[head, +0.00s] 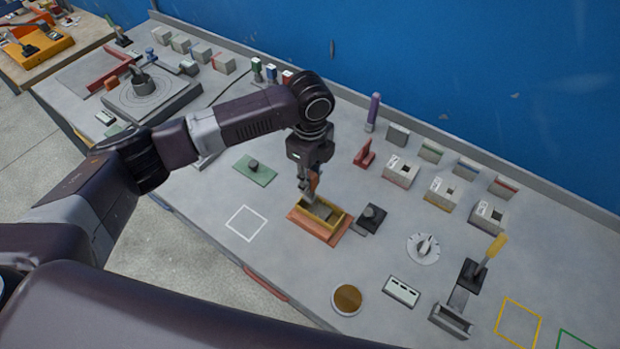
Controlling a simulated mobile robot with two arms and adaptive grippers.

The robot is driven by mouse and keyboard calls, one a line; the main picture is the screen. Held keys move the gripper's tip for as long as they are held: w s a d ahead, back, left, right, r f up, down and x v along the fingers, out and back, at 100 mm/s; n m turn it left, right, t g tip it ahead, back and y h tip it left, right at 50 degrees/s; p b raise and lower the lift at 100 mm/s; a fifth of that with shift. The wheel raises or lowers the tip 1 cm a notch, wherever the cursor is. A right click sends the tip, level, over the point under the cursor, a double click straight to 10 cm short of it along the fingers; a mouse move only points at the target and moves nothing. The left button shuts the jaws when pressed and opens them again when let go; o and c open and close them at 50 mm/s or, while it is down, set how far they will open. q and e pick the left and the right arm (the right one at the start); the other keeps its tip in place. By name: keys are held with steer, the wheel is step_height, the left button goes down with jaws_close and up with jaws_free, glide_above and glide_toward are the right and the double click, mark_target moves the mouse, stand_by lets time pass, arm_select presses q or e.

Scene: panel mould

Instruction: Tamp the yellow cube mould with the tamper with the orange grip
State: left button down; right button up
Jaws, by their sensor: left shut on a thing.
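The yellow cube mould (342,218) is an open-topped box on an orange base plate (305,226) near the middle of the table. My left gripper (308,190) points down just above the mould's back left side. It is shut on the tamper with the orange grip (315,179), of which only a small orange part shows between the fingers. The tamper's lower end is at or just over the mould's opening; I cannot tell whether it touches what is inside. My right gripper is not in view.
A black block with a knob (371,217) stands close to the mould's right. A green plate with a knob (254,169) lies to the left, and a white square outline (246,223) is empty. A red stand (365,154) and several grey boxes stand behind. A round brown-topped dish (347,299) is in front.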

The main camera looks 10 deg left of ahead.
arm_select(q)
steer(key=shift+f, duration=0.1)
steer(key=shift+f+b, duration=0.6)
steer(key=shift+f, duration=1.15)
steer(key=shift+r, duration=0.15)
steer(key=shift+r+p, duration=0.9)
steer(key=shift+p, duration=0.25)
steer(key=shift+r+p, duration=0.35)
steer(key=shift+r, duration=0.5)
steer(key=shift+f, duration=0.15)
steer(key=shift+f+b, duration=0.65)
steer(key=shift+f, duration=1.1)
